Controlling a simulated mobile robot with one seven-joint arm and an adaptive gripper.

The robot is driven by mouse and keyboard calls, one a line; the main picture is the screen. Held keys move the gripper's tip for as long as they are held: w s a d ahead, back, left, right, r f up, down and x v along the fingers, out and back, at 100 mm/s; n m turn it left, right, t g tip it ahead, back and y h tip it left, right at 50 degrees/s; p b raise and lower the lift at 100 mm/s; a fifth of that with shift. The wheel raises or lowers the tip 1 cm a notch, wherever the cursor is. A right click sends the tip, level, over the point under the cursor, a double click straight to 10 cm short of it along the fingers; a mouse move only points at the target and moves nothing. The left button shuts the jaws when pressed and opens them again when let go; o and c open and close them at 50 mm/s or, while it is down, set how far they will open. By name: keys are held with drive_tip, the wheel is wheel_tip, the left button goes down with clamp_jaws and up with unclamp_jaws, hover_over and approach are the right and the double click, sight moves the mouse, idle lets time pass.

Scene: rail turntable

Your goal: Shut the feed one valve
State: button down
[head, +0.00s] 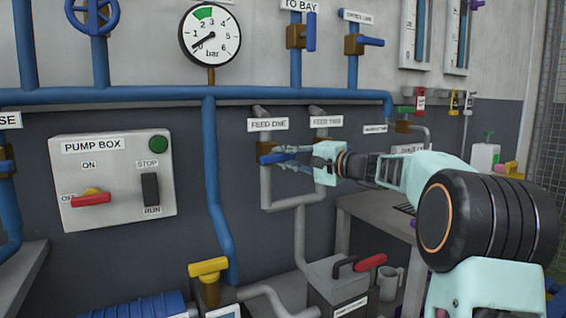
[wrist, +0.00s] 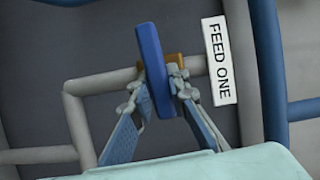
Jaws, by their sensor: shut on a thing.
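The feed one valve has a brass body (head: 266,147) and a blue lever (head: 276,159), below the "FEED ONE" label (head: 268,124) on a grey pipe. In the wrist view the blue lever (wrist: 152,62) lies across the pipe, near the same label (wrist: 218,61). My gripper (head: 282,155) reaches in from the right in the head view. In the wrist view my gripper (wrist: 158,90) has one finger on each side of the lever and is shut on it. The fingers partly hide the brass body.
A grey pipe labelled "FEED TWO" (head: 327,121) stands just right, close to my gripper. A blue pipe (head: 209,180) runs down on the left beside the pump box (head: 115,178). A bench (head: 375,215) and a grey box with a red handle (head: 337,282) are below.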

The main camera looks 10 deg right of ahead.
drive_tip(key=shift+f+m, duration=0.1)
drive_tip(key=shift+m, duration=0.4)
drive_tip(key=c, duration=1.8)
unclamp_jaws()
drive_tip(key=shift+c, duration=0.2)
drive_tip(key=v, duration=1.2)
drive_tip(key=shift+a+f, duration=0.1)
drive_tip(key=shift+f, duration=0.1)
